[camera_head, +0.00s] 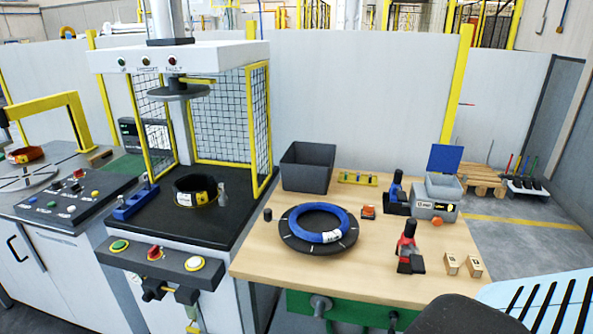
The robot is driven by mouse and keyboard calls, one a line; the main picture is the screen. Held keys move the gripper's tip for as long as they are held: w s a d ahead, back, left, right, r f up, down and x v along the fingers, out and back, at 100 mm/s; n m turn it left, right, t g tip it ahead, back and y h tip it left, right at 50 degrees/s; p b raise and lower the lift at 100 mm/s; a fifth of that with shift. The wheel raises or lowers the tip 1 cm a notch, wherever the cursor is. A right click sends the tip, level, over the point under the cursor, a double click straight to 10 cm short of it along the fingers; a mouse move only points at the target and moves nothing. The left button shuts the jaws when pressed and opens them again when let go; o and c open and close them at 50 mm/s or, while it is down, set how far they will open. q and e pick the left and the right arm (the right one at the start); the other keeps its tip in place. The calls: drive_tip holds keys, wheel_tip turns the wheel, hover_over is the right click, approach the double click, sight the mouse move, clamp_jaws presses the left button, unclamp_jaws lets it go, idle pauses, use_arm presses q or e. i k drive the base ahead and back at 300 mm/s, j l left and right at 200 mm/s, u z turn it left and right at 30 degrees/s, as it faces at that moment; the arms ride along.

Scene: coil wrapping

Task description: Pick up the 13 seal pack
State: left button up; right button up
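Two small tan cardboard packs stand side by side near the front right of the wooden table: the left pack (451,264) and the right pack (474,267). Each has a small dark mark on it, too small to read, so I cannot tell which is the 13 seal pack. Neither of my grippers is in view.
Left of the packs stands a red-and-black tool (408,248); behind them are a blue-and-black tool (395,196) and a grey box (437,201) with a blue lid. A blue coil (314,237) lies on a black turntable (291,244). A dark bin (307,168) stands behind.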

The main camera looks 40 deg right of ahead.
sight(473, 262)
drive_tip(key=z, duration=2.1)
